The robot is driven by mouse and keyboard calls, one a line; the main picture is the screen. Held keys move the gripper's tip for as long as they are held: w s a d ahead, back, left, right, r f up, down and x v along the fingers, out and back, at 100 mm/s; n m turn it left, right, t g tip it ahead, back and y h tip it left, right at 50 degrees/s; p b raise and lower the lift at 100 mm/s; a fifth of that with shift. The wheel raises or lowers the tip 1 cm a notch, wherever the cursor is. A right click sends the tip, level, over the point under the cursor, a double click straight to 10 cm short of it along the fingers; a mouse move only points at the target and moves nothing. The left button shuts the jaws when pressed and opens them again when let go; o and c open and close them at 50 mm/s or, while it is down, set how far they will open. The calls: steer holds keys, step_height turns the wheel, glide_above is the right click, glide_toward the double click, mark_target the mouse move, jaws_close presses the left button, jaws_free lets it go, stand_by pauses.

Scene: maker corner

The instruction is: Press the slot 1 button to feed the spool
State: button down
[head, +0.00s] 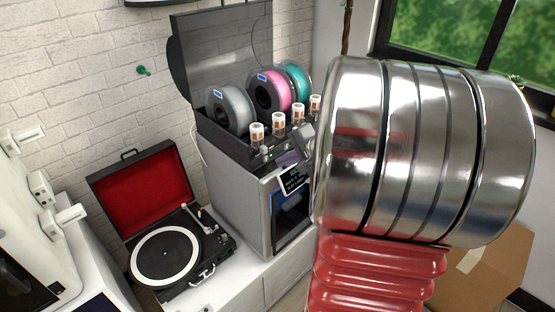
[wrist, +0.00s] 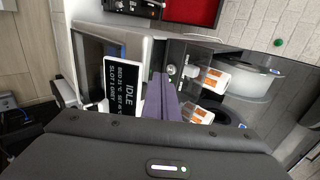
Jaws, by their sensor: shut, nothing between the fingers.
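The feeder box (head: 222,138) stands on a printer in the head view with its lid open. Its grey spool (head: 230,109) is at the left, with a pink spool (head: 279,92) and a teal spool (head: 299,78) farther right. My gripper (head: 287,159) is shut and empty at the box's front. In the wrist view its purple fingers (wrist: 162,98) are together, close beside a small round, pale button-like part (wrist: 172,69) on the front panel. Contact cannot be made out. The black display (wrist: 124,88) reads IDLE and SLOT 1 GREY.
Several white-and-orange capped canisters (head: 257,133) line the box's front edge, close to my gripper. The printer (head: 238,207) stands below. An open record player (head: 165,250) is at the left. My arm hides much of the right side.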

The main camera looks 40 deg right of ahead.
steer(key=v, duration=0.8)
steer(key=shift+s, duration=0.2)
steer(key=shift+f, duration=0.1)
stand_by(0.4)
steer(key=s+a+f+n+g+y, duration=0.1)
steer(key=a+f+n+g, duration=0.15)
steer(key=a+n, duration=0.5)
steer(key=s+a+f+n+g, duration=0.1)
steer(key=a+f+n+g, duration=0.2)
steer(key=a, duration=0.8)
steer(key=s+a+r+n+t, duration=0.1)
steer(key=s+a+r+n, duration=0.1)
steer(key=a, duration=0.4)
steer(key=s+a+r+n+h, duration=0.1)
steer(key=s+a+r+n, duration=0.2)
steer(key=a, duration=0.4)
steer(key=shift+s+r+n+t, duration=0.3)
steer(key=shift+r+n, duration=0.25)
steer(key=shift+n, duration=0.5)
steer(key=c, duration=2.5)
jaws_free()
steer(key=shift+d, duration=0.1)
